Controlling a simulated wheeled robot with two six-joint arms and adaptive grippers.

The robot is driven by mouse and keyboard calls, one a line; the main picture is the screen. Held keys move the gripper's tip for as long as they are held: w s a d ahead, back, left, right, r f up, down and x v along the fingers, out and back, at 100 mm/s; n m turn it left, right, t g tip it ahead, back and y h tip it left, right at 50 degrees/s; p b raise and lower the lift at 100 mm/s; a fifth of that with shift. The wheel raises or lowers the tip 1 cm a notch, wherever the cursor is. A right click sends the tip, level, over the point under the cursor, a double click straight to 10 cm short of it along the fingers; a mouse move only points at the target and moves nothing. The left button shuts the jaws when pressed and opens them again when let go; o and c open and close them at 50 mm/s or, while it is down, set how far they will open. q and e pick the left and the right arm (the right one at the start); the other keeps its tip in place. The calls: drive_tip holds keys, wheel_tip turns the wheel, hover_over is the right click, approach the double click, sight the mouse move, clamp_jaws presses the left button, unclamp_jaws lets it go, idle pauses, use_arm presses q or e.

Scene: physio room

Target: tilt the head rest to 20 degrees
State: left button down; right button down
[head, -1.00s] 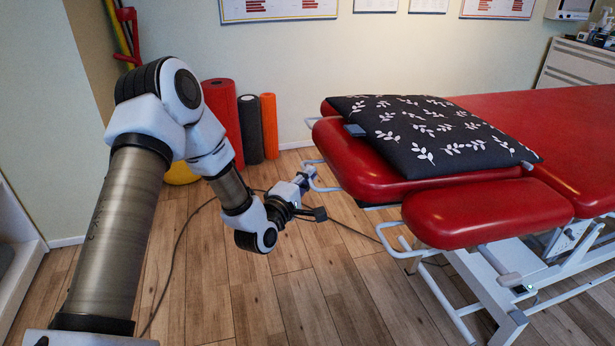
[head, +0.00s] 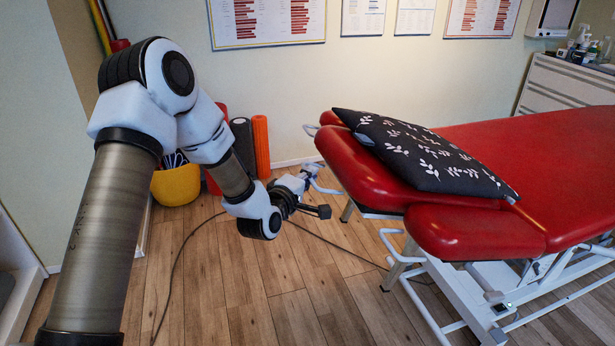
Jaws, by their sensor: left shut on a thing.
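The red padded head rest (head: 375,181) is at the near left end of the treatment table. It slopes, with its outer end raised above the red main section (head: 560,150). A black pillow with white leaves (head: 425,155) lies across it and slopes too. A pale bar handle (head: 326,189) sticks out from the head rest's outer end. My left gripper (head: 311,174) is shut on this handle; its fingertips are small and partly hidden. My right gripper is not in view.
A red side pad (head: 475,233) and another pale handle (head: 390,243) are at the table's near side, above its white frame (head: 440,310). A cable (head: 178,255) crosses the wooden floor. Foam rollers (head: 261,145) and a yellow basket (head: 176,184) stand by the wall.

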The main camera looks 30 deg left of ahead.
use_arm(q)
drive_tip(key=c, duration=1.2)
unclamp_jaws()
drive_tip(key=shift+f, duration=0.1)
drive_tip(key=s, duration=0.4)
drive_tip(key=s+r, duration=0.1)
drive_tip(key=s, duration=0.3)
drive_tip(key=s+d, duration=0.1)
drive_tip(key=s, duration=0.3)
drive_tip(key=shift+r, duration=0.15)
